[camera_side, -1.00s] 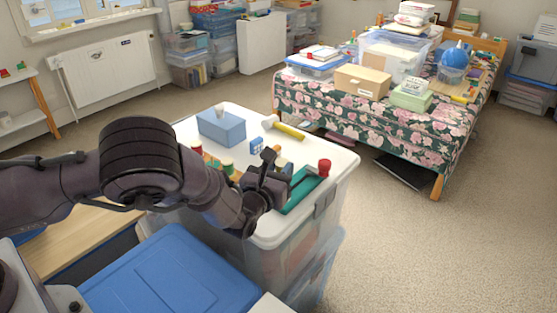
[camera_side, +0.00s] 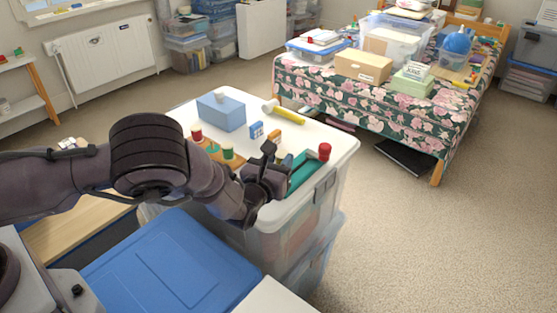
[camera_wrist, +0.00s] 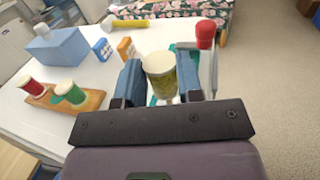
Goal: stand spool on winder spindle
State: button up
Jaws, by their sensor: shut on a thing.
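My gripper (camera_wrist: 160,85) is shut on a spool of olive-yellow thread (camera_wrist: 162,82) with a cream top. The spool is upright between the two blue-grey fingers. In the side view my gripper (camera_side: 270,168) is over the front right part of the white lid, and the spool is mostly hidden by it. The teal winder (camera_side: 303,169), with a red knob (camera_side: 325,151), lies right beside and partly behind the gripper. In the wrist view the red knob (camera_wrist: 205,33) is up and right of the spool. The spindle is not clearly visible; I cannot tell if the spool touches it.
A wooden rack (camera_wrist: 88,102) with a red spool (camera_wrist: 31,87) and a green spool (camera_wrist: 70,92) stands left. A blue tissue box (camera_side: 221,112), a blue small box (camera_side: 256,130), an orange small box (camera_wrist: 126,48) and a yellow flashlight-like object (camera_side: 284,112) lie behind.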

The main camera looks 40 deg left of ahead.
jog(key=shift+f, duration=0.45)
dwell(0.7)
jog(key=shift+f, duration=0.35)
jog(key=shift+f, duration=1.15)
jog(key=o, duration=1)
jog(key=v, duration=1.3)
